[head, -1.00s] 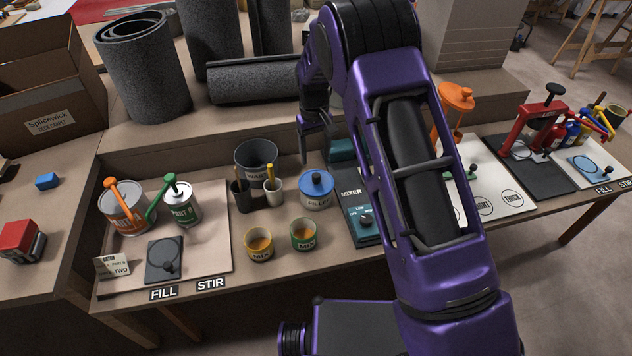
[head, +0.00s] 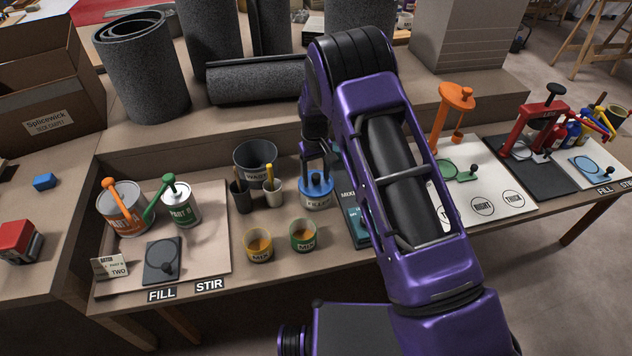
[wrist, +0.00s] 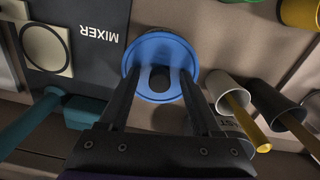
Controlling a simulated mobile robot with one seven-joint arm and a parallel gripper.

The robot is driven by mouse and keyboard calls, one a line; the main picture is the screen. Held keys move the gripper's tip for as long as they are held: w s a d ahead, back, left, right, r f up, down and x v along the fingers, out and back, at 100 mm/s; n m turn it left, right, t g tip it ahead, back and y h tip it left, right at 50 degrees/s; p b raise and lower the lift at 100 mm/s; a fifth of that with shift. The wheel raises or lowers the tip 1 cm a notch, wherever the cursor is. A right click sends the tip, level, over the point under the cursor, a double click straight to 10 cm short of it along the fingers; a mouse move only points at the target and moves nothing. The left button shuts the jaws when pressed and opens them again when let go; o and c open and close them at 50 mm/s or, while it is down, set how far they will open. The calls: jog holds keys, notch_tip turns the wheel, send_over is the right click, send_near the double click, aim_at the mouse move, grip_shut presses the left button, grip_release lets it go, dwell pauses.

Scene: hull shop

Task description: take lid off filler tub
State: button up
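The filler tub (head: 315,203) is a pale tub with a blue label, standing on the bench left of the mixer. Its round blue lid (head: 309,192) is on it, with a dark knob in the middle (wrist: 159,81). In the wrist view the lid (wrist: 160,47) fills the centre. My gripper (head: 317,181) points down over the lid. Its fingers (wrist: 160,73) are spread to either side of the knob, with blue lid visible between each finger and the knob. The tub's body is mostly hidden under the lid in the wrist view.
The mixer (wrist: 82,40) stands close beside the tub. On the other side are a white cup (head: 273,192) with a yellow stick, a dark cup (head: 241,198) and the waste bucket (head: 250,160). Yellow (head: 258,247) and green (head: 303,237) mix cups stand in front.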

grip_shut()
